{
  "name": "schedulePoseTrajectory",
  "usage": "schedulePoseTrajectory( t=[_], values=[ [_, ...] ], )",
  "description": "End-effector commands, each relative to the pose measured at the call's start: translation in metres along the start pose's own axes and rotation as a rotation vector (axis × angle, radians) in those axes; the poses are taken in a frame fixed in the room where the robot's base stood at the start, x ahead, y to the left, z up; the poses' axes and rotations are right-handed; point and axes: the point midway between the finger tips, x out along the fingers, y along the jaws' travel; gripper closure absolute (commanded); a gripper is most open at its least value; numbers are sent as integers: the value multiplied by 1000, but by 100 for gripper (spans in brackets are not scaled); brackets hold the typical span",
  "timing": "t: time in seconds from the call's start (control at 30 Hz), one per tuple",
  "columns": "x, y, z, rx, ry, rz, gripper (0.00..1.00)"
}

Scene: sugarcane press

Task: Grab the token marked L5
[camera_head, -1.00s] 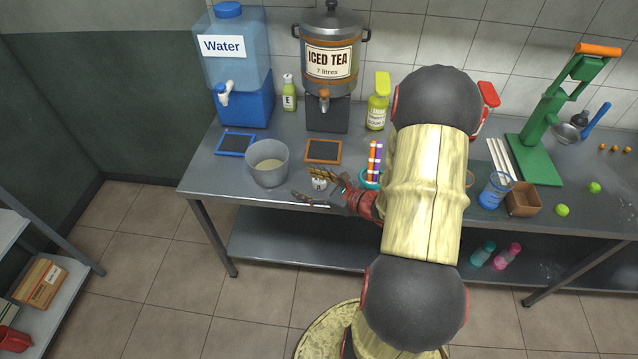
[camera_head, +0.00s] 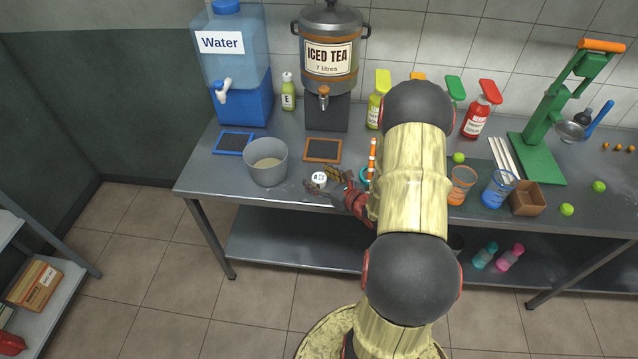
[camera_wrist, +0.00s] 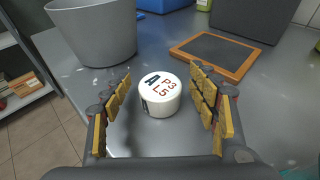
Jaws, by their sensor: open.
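The token (camera_wrist: 160,95) is a short white cylinder on the metal counter. In the head view the token (camera_head: 319,178) lies near the counter's front edge, right of the grey bucket. My gripper (camera_head: 326,182) reaches in from the right, low over the counter. In the wrist view my gripper (camera_wrist: 163,113) is open, with yellow-padded fingers on the left and right of the token. Gaps show between the token and both fingers.
The grey bucket (camera_head: 267,162) stands close to the left of the token. A wood-framed slate (camera_head: 323,149) lies behind it. The iced tea urn (camera_head: 327,60) and the water dispenser (camera_head: 236,65) stand at the back. The counter's front edge (camera_head: 240,201) is close.

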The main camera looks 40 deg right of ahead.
Motion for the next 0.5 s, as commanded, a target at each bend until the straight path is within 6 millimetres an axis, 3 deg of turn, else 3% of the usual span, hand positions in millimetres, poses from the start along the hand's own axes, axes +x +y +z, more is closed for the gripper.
schedulePoseTrajectory(
  t=[0.2,0.5],
  values=[
    [1,0,1,0,0,0,41],
    [1,0,1,0,0,0,58]
  ],
)
